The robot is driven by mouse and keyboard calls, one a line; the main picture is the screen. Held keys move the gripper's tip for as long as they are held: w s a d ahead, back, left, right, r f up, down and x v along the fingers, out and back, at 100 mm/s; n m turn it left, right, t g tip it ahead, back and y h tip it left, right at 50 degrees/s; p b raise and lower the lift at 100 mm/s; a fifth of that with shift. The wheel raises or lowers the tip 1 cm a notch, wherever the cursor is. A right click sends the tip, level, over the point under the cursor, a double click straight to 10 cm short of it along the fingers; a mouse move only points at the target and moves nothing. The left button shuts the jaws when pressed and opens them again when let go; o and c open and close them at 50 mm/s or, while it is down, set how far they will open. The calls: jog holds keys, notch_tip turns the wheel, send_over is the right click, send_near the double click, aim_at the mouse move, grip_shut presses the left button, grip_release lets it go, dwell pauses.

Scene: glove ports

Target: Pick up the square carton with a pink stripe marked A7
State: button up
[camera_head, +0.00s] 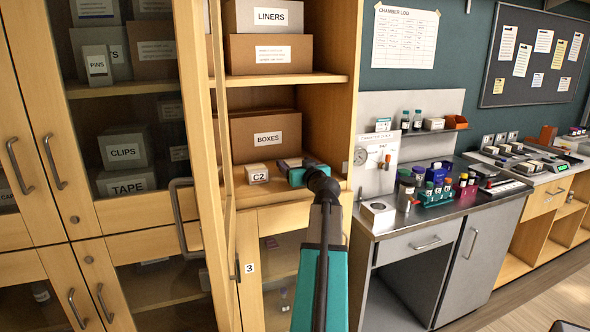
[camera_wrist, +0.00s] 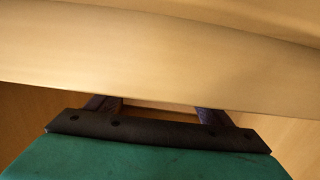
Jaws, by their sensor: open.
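I cannot make out a carton with a pink stripe marked A7 in either view. A small pale carton marked C2 (camera_head: 257,173) sits on the middle shelf of the open cabinet. My gripper (camera_head: 286,163) is at that same shelf, to the right of the C2 carton and apart from it. My wrist and gripper body hide part of the shelf there. In the wrist view my gripper (camera_wrist: 157,108) shows two dark fingers spread apart, their tips partly hidden behind a pale wooden surface. I see no object held between them.
A brown BOXES carton (camera_head: 265,137) stands behind on the shelf (camera_head: 278,194). The open cabinet door (camera_head: 203,150) stands close on the left, and the cabinet side wall (camera_head: 340,100) on the right. A steel bench (camera_head: 440,215) with bottles and racks is further right.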

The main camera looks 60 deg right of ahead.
aim_at(295, 162)
jog(key=c, duration=1.2)
jog(key=shift+o, duration=0.2)
jog(key=shift+r, duration=0.25)
jog(key=shift+r+b, duration=0.45)
jog(key=shift+r, duration=1.15)
jog(key=a+b+v, duration=0.1)
jog(key=b+v, duration=0.2)
jog(key=v, duration=1.3)
jog(key=shift+w+r, duration=0.25)
jog(key=shift+w, duration=0.1)
